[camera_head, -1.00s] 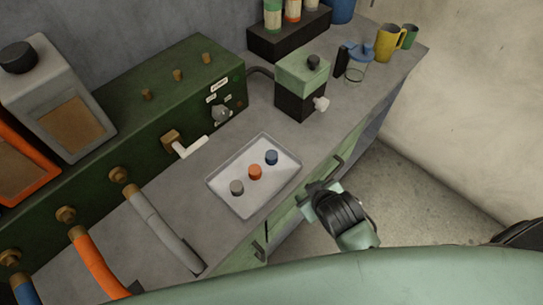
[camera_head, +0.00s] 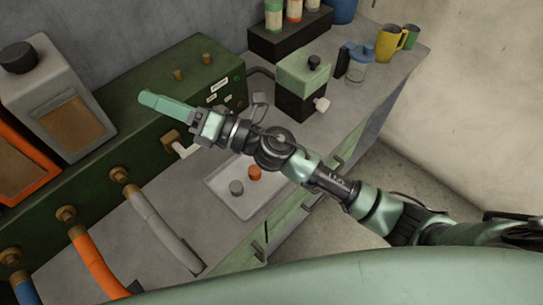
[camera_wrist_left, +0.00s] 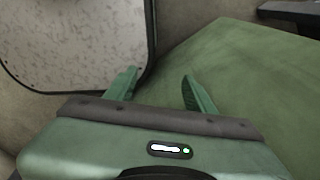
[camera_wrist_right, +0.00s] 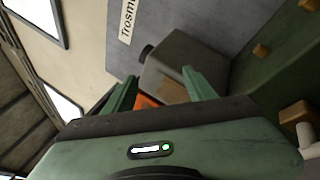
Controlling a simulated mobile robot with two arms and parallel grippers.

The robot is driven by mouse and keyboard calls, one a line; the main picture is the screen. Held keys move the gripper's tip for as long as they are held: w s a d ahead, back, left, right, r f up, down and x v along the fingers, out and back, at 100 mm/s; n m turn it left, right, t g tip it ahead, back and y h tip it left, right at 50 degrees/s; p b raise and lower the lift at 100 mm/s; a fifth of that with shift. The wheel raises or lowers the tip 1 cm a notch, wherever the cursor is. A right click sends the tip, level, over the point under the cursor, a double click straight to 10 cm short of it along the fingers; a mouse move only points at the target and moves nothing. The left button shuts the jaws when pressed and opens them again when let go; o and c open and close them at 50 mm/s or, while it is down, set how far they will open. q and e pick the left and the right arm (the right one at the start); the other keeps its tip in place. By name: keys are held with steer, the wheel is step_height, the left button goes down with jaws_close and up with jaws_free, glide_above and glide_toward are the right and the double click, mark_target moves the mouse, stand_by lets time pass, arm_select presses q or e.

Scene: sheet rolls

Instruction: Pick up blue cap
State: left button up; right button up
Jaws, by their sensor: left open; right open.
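The blue cap does not show now; my right arm covers its spot on the white tray (camera_head: 222,188). A grey cap (camera_head: 237,187) and an orange cap (camera_head: 254,173) stand in the tray below the arm. My right gripper (camera_head: 150,98) is over the green machine, left of the tray and pointing left. In the right wrist view its fingers (camera_wrist_right: 158,80) are apart, with nothing between them. My left gripper (camera_wrist_left: 160,78) shows only in its own wrist view, open and empty.
The green machine (camera_head: 110,125) has brass fittings. A grey jar (camera_head: 55,100) is at the left, with hoses (camera_head: 160,230) below.

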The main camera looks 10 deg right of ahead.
steer(key=s+f+n+g+h, duration=0.35)
steer(key=f+n+g, duration=0.25)
steer(key=f+n, duration=0.25)
steer(key=s+f+n+g+h, duration=0.2)
steer(key=f+n+g+h, duration=0.2)
steer(key=f+n+g, duration=0.45)
steer(key=w+d+f+n+t+h, duration=0.1)
steer(key=w+d+n+h, duration=0.1)
steer(key=d, duration=0.5)
steer(key=w+d+f+n+t+h, duration=0.2)
steer(key=w+d+h, duration=0.1)
steer(key=d+h, duration=0.2)
steer(key=w+d+f+n+t+h, duration=0.1)
steer(key=w+d+f+n+h, duration=0.1)
steer(key=d, duration=0.8)
steer(key=shift+w+h, duration=0.7)
steer(key=shift+h, duration=0.35)
step_height(320, 180, down, 6)
steer(key=p, duration=0.3)
steer(key=shift+s+a+f, duration=0.1)
steer(key=shift+a, duration=0.05)
steer(key=shift+f, duration=0.6)
jaws_close()
